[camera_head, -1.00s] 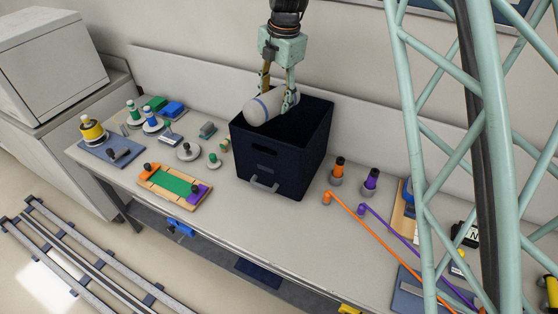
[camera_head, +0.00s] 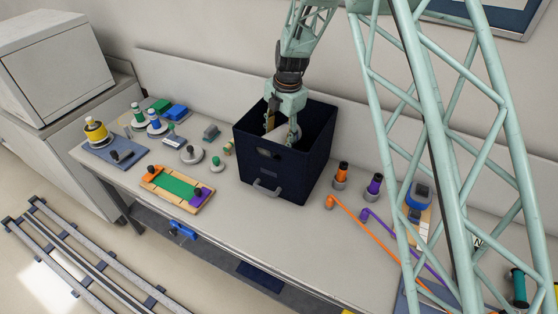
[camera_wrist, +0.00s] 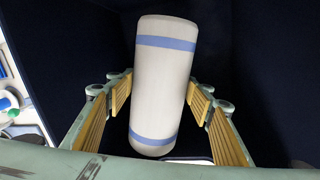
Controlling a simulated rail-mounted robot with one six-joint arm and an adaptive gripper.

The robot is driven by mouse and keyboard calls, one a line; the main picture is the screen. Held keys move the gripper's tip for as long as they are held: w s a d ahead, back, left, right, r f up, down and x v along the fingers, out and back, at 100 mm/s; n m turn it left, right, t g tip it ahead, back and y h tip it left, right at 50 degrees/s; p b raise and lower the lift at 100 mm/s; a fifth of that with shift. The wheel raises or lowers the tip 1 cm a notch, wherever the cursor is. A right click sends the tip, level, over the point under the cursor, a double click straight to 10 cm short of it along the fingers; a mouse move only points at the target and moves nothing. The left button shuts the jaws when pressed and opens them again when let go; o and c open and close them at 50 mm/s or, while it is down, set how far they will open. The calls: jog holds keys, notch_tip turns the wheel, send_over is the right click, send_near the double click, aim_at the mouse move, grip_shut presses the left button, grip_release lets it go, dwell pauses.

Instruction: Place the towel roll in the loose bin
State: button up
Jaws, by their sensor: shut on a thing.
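The towel roll (camera_wrist: 164,75) is a pale cylinder with two blue bands, seen large and slightly tilted in the wrist view. My gripper (camera_head: 281,131) is shut on it, with a yellow-padded finger on each side. The loose bin (camera_head: 290,184) is a dark navy open-topped box with a grey front handle, standing on the bench. In the head view my fingers reach down inside the bin, below its rim, and the walls hide most of the roll. The dark bin wall (camera_wrist: 270,60) surrounds the roll in the wrist view. I cannot tell whether the roll touches the floor.
Left of the bin are a green board (camera_head: 177,187) in a wooden frame, several round weights and a yellow spool (camera_head: 95,132). To the right stand orange (camera_head: 342,169) and purple (camera_head: 375,184) knobs and long rods. The bench front between them is clear.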

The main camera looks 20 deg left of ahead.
notch_tip(320, 180, down, 8)
jog(key=shift+f, duration=0.1)
dwell(0.5)
jog(key=shift+f, duration=1.3)
jog(key=shift+s+f, duration=0.1)
jog(key=shift+f, duration=0.6)
jog(key=shift+c, duration=1.4)
